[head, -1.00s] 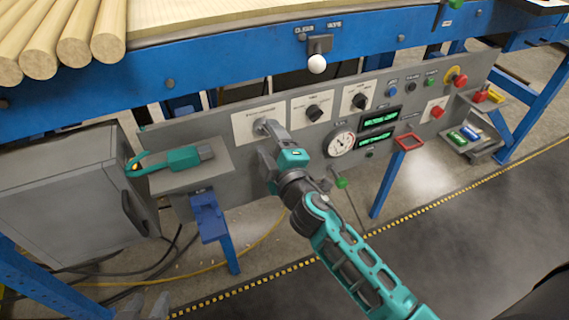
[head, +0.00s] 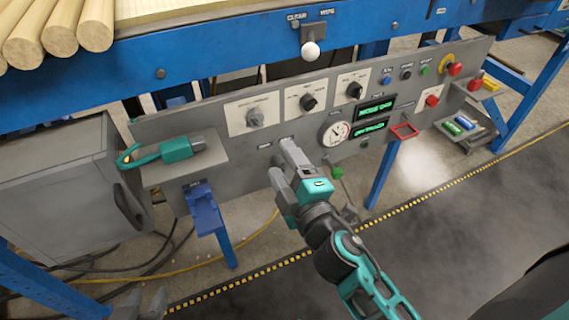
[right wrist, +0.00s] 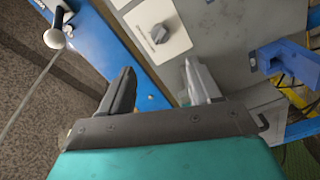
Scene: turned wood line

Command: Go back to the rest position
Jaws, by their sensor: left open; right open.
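My right gripper (head: 283,163) is open and empty, in front of the grey control panel (head: 240,150), below and right of the left rotary knob (head: 254,116). In the right wrist view its two fingers (right wrist: 160,72) stand apart with nothing between them, and the same knob (right wrist: 159,34) lies beyond them on its pale plate. My left gripper (head: 140,304) shows only as two grey fingertips, apart, at the bottom left edge of the head view. The rest of that arm is out of view.
A blue bracket (head: 204,211) juts from the panel's lower edge. A teal hooked tool (head: 170,151) lies on a shelf beside a grey cabinet (head: 60,195). Open dark floor (head: 440,230) lies at lower right.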

